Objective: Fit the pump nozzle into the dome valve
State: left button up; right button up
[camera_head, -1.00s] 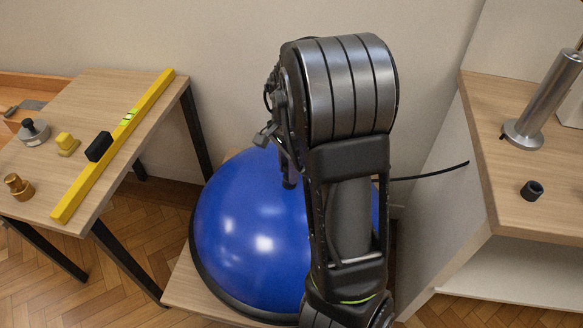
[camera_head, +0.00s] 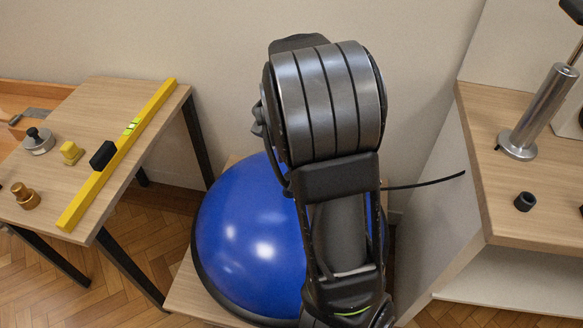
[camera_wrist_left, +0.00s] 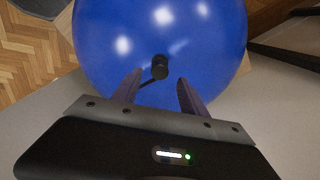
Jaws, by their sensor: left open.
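The blue dome (camera_head: 235,235) sits at the middle of the head view, partly hidden by my left arm. It also fills the top of the left wrist view (camera_wrist_left: 205,75). There a short dark cylinder (camera_wrist_left: 160,67), apparently the nozzle, stands against the dome with a thin black hose at its lower left. I cannot tell whether it is seated in the valve, which I cannot make out. My left gripper (camera_wrist_left: 156,92) is open, its fingers to either side and slightly below the cylinder, with visible gaps. The arm hides this gripper in the head view. My right gripper is not in view.
A black hose (camera_head: 425,184) runs right from behind my arm. The left table holds a yellow level (camera_head: 118,155) and several small parts. The right shelf holds a metal cylinder on a round base (camera_head: 540,112) and a small black ring (camera_head: 525,201). A wall stands behind the dome.

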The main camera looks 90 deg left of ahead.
pick_arm(q)
jog(key=shift+r, duration=0.85)
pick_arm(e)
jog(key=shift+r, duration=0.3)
